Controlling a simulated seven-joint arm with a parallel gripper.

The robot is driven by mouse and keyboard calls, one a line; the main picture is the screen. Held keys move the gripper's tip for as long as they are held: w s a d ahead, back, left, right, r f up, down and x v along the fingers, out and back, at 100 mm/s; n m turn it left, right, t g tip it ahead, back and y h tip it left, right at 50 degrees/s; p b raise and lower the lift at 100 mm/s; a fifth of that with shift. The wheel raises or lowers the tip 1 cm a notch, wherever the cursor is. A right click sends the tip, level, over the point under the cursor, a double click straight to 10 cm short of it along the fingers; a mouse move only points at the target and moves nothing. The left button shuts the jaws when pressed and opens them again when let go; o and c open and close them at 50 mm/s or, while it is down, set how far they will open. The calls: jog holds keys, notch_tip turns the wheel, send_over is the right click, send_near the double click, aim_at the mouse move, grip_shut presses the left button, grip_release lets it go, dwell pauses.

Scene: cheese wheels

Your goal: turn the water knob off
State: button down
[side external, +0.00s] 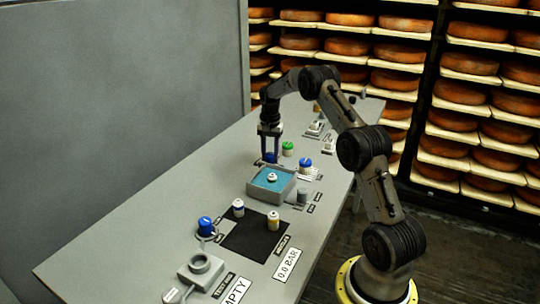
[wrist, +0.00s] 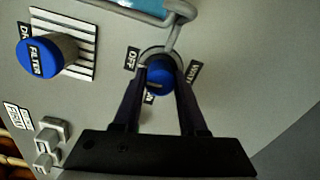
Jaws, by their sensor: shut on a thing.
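A round blue knob (wrist: 159,76) sits between the two fingers of my gripper (wrist: 160,68) in the wrist view. A label on its left reads OFF, and one on its right is hard to read but may say WATER. A third label below it is mostly hidden by the fingers. In the side view my gripper (side external: 270,153) points straight down at the blue knob (side external: 270,158) on the grey bench. The fingers are shut on the knob.
A blue-topped cylinder marked FILTER (wrist: 45,55) stands to the left on a striped plate. A grey-walled basin of blue water (side external: 253,192) holds a small jar. A green-topped jar (side external: 288,148) stands close to my gripper. A black mat (side external: 250,238) lies nearer the camera.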

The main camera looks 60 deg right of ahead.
aim_at(270, 153)
jog(key=shift+m, duration=0.3)
jog(key=shift+r, duration=0.1)
jog(key=shift+c, duration=2.2)
grip_release()
notch_tip(270, 153, up, 14)
